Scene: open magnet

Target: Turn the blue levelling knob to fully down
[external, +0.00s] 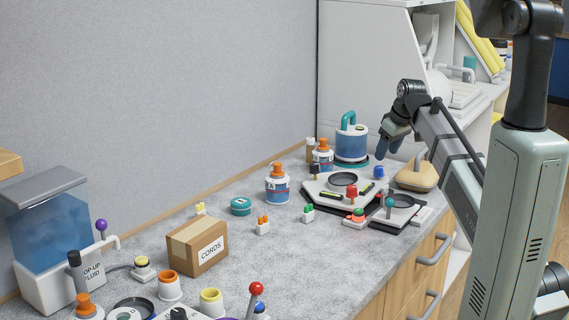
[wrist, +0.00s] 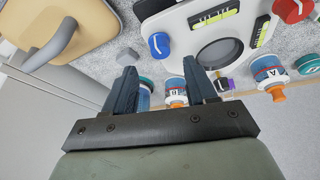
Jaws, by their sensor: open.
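The blue levelling knob (external: 378,171) stands at the back right corner of a white plate (external: 330,187) on the grey counter. In the wrist view the blue knob (wrist: 160,45) shows above the gap between my fingers, with a white mark on it. My gripper (external: 387,147) is open and empty, above the blue knob and apart from it. Its two dark fingers (wrist: 161,78) point towards the plate. The plate also holds a round dark dish (external: 342,179), green bubble levels (external: 366,188), a red knob (external: 351,191) and a dark knob (external: 315,170).
A tan block with a grey handle (external: 416,176) stands close right of the blue knob. A blue canister (external: 351,146) stands behind the plate, with orange-capped bottles (external: 277,186) to the left. A smaller dark stand (external: 394,212) is in front.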

